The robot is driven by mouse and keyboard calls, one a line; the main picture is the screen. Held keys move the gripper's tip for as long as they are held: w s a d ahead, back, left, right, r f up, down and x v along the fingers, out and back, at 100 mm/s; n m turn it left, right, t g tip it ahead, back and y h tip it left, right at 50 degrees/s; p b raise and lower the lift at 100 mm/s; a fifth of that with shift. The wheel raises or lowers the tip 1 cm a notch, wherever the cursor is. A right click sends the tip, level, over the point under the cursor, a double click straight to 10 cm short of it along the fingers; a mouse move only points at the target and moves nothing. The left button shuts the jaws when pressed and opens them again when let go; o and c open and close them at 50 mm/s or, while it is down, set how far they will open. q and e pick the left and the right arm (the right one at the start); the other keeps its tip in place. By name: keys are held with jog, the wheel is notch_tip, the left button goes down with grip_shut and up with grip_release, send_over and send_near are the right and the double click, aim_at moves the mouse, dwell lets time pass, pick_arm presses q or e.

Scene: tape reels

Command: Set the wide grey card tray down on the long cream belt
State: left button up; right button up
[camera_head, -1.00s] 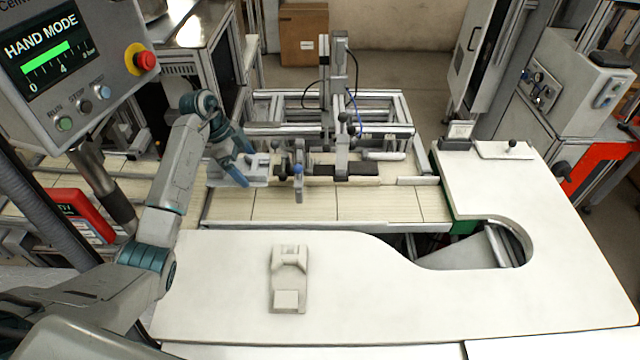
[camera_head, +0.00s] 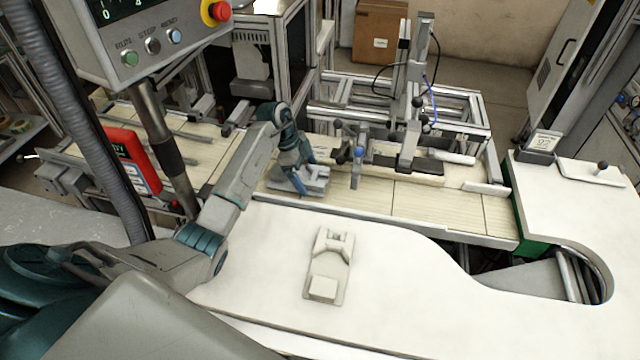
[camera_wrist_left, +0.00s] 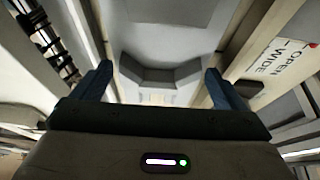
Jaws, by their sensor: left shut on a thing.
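The grey card tray (camera_head: 316,187) is in the head view, over the long cream belt (camera_head: 430,206), left of the blue-topped post. My left gripper (camera_head: 302,185) comes down on it and is shut on it. I cannot tell whether the tray's underside touches the belt or is just above it. In the left wrist view the grey tray (camera_wrist_left: 160,78) fills the space between the two blue fingers of my left gripper (camera_wrist_left: 158,92). My right gripper is not in view.
A blue-topped post (camera_head: 356,168) and a metal frame (camera_head: 460,115) stand right of the tray. A pale holder (camera_head: 330,258) lies on the white table (camera_head: 410,290) in front. A red box (camera_head: 130,160) is at the left. The belt's right part is clear.

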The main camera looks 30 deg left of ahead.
aim_at(317, 176)
pick_arm(q)
jog(key=shift+d, duration=0.25)
jog(key=shift+w+d+b, duration=0.2)
jog(key=shift+d, duration=0.45)
jog(key=shift+w+d+b, duration=0.15)
jog(key=shift+d+b, duration=0.05)
jog(key=shift+d, duration=0.4)
jog(key=shift+w+d+f+b, duration=0.15)
jog(key=shift+d+f+b, duration=0.35)
jog(key=shift+f+b, duration=0.25)
jog(key=shift+r, duration=0.2)
jog(key=shift+a, duration=0.1)
jog(key=o, duration=0.7)
jog(key=shift+f, duration=0.15)
jog(key=shift+c, duration=0.2)
jog(key=shift+o, duration=0.4)
